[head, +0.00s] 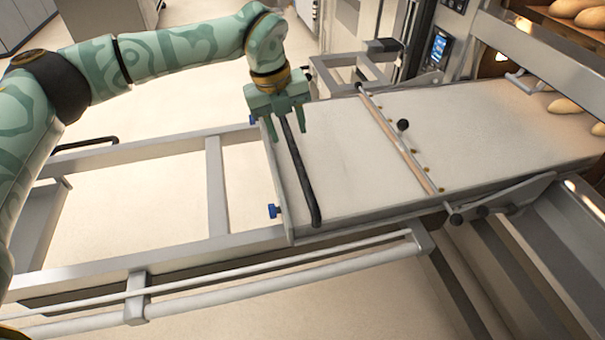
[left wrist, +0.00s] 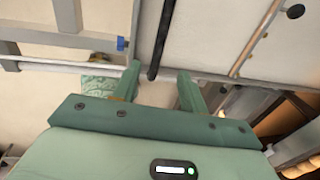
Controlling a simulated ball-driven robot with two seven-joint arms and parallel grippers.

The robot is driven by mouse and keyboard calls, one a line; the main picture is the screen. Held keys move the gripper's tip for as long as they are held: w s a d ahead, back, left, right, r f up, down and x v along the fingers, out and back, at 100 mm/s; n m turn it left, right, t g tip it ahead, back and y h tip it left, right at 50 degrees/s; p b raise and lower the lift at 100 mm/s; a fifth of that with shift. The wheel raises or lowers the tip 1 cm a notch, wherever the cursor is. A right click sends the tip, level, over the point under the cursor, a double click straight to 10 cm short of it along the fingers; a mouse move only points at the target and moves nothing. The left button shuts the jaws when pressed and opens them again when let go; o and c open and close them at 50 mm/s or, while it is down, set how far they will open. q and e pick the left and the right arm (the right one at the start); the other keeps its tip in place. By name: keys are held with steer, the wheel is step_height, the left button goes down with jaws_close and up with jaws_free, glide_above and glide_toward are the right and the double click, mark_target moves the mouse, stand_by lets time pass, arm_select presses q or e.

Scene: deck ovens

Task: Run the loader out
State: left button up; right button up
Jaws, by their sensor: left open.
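The loader is a long grey frame with a pale flat bed (head: 345,165) that reaches right to the oven mouth. A black handle bar (head: 303,180) runs across the bed's near end; it also shows in the left wrist view (left wrist: 161,40). My left gripper (head: 287,133), green, is open over the far end of the handle. In the left wrist view its two fingers (left wrist: 159,77) stand apart, with the handle's end in line with the gap. I cannot tell whether they touch it. A crossbar (head: 398,140) with a black knob lies across the bed. My right gripper is not in view.
Pale loaves (head: 564,105) lie at the oven at right, with more on a shelf above. A control panel with a blue screen (head: 438,48) stands behind the loader. Empty frame rails (head: 110,270) extend left, with clear floor beyond.

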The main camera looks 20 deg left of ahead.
arm_select(q)
steer(key=b, duration=0.4)
glide_toward(303, 177)
steer(key=f, duration=0.5)
steer(key=shift+w+d, duration=0.25)
steer(key=shift+d, duration=0.1)
steer(key=f, duration=0.1)
steer(key=f+b, duration=0.1)
steer(key=shift+w+d+f+b, duration=0.15)
steer(key=shift+d+f+b, duration=0.1)
steer(key=shift+f+b, duration=0.1)
steer(key=shift+w+d+f, duration=0.1)
steer(key=shift+d+f, duration=0.05)
steer(key=shift+f, duration=0.45)
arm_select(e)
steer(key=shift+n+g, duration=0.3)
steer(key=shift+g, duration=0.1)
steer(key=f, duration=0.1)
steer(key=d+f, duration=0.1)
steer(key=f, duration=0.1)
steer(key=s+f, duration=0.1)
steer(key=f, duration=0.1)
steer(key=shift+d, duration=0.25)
arm_select(q)
jaws_close()
